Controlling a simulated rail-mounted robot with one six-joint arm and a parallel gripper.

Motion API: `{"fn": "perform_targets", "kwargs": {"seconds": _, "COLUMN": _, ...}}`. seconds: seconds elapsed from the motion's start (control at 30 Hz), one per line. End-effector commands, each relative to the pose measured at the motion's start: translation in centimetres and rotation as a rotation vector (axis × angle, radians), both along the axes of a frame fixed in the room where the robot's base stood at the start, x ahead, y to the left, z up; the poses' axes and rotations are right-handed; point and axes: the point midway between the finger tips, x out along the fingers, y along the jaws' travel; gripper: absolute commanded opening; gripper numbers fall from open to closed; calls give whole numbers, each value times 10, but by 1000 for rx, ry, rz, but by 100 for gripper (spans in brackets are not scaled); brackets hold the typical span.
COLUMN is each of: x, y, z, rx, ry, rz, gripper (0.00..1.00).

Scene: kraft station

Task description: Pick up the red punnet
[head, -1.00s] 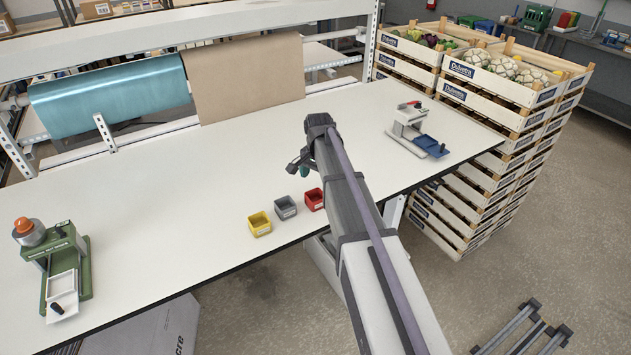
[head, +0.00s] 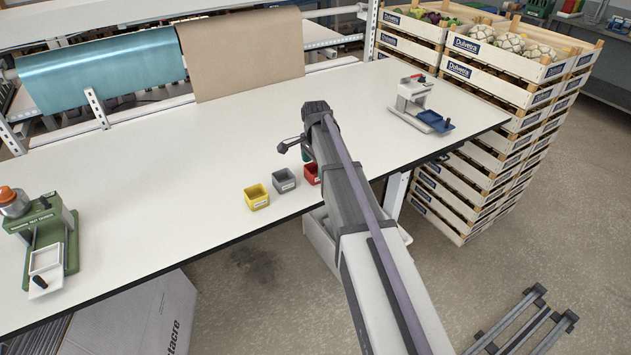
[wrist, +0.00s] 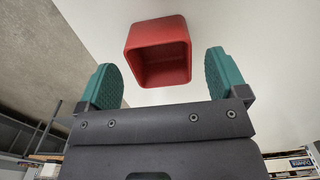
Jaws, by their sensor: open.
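The red punnet (head: 312,174) stands near the front edge of the white table, partly hidden by my arm in the head view. In the wrist view the red punnet (wrist: 158,50) is a small square box, its open side showing, ahead of and between my two green fingertips. My gripper (wrist: 165,80) is open with its fingers wide apart and nothing between them. In the head view my gripper (head: 305,152) is largely hidden behind my arm, close to the punnet.
A grey punnet (head: 284,180) and a yellow punnet (head: 256,197) stand left of the red one. A white and blue device (head: 422,108) is at the right, a green machine (head: 46,240) at the left. Stacked crates (head: 500,90) stand beyond the table. The middle of the table (head: 160,180) is clear.

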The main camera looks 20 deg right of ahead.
Motion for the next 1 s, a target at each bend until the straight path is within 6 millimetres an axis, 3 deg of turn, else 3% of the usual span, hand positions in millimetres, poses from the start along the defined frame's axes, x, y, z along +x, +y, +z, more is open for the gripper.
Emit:
{"fn": "perform_targets", "kwargs": {"seconds": 0.03, "x": 1, "y": 1, "z": -22, "rx": 0, "ry": 0, "rz": 0, "gripper": 92}}
{"fn": "perform_targets", "kwargs": {"seconds": 0.1, "x": 1, "y": 1, "z": -34, "rx": 0, "ry": 0, "rz": 0, "gripper": 92}}
{"fn": "perform_targets", "kwargs": {"seconds": 0.37, "x": 0, "y": 1, "z": -33, "rx": 0, "ry": 0, "rz": 0, "gripper": 92}}
{"fn": "perform_targets", "kwargs": {"seconds": 0.9, "x": 0, "y": 1, "z": -33, "rx": 0, "ry": 0, "rz": 0, "gripper": 41}}
{"fn": "perform_targets", "kwargs": {"seconds": 1.0, "x": 0, "y": 1, "z": -33, "rx": 0, "ry": 0, "rz": 0, "gripper": 39}}
